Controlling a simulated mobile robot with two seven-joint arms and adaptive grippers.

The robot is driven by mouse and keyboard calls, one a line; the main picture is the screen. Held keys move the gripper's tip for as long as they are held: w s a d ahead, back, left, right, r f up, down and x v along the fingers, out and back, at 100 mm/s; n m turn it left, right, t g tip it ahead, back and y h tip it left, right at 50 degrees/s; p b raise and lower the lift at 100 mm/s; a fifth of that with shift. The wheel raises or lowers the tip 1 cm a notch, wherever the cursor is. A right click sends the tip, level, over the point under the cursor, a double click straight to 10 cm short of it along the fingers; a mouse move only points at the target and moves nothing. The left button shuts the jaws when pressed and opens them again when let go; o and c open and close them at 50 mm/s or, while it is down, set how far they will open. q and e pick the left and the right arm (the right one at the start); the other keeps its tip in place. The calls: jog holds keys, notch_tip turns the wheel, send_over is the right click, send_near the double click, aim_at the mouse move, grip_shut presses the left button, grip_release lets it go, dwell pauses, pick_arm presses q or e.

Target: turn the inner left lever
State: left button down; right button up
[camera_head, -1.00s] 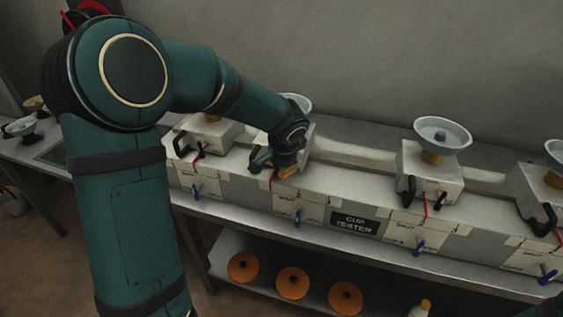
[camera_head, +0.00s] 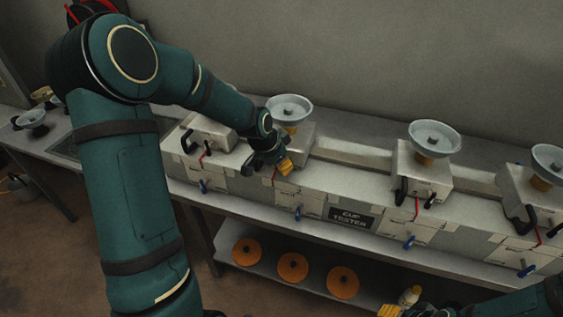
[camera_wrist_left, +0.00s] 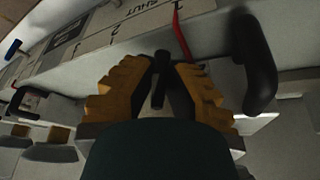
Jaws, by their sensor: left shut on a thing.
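The inner left station, a white box with a grey bowl (camera_head: 289,108) on top, stands on the long bench unit. My left gripper (camera_head: 284,167) is at its front, with yellow-orange fingers. In the left wrist view the fingers (camera_wrist_left: 160,90) are shut on a black lever (camera_wrist_left: 161,65), whose end shows between them. Beside it, apart from the fingers, is a larger black curved handle (camera_wrist_left: 257,65). The head view hides most of the lever behind my gripper. My right gripper (camera_head: 392,311) shows only partly at the bottom edge; its opening is unclear.
Two similar stations with bowls (camera_head: 434,138) and black handles (camera_head: 402,190) stand to the right, another to the left. Blue levers (camera_head: 298,213) stick out along the front. A "CUP TESTER" sign (camera_head: 352,219) is in the middle. Orange discs (camera_head: 292,267) lie on the lower shelf.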

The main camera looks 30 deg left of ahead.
pick_arm(q)
jog(key=shift+s+f, duration=0.15)
jog(key=c, duration=1.2)
grip_release()
jog(key=shift+a, duration=0.1)
jog(key=shift+r, duration=0.45)
jog(key=v, duration=1.1)
jog(key=shift+s, duration=0.2)
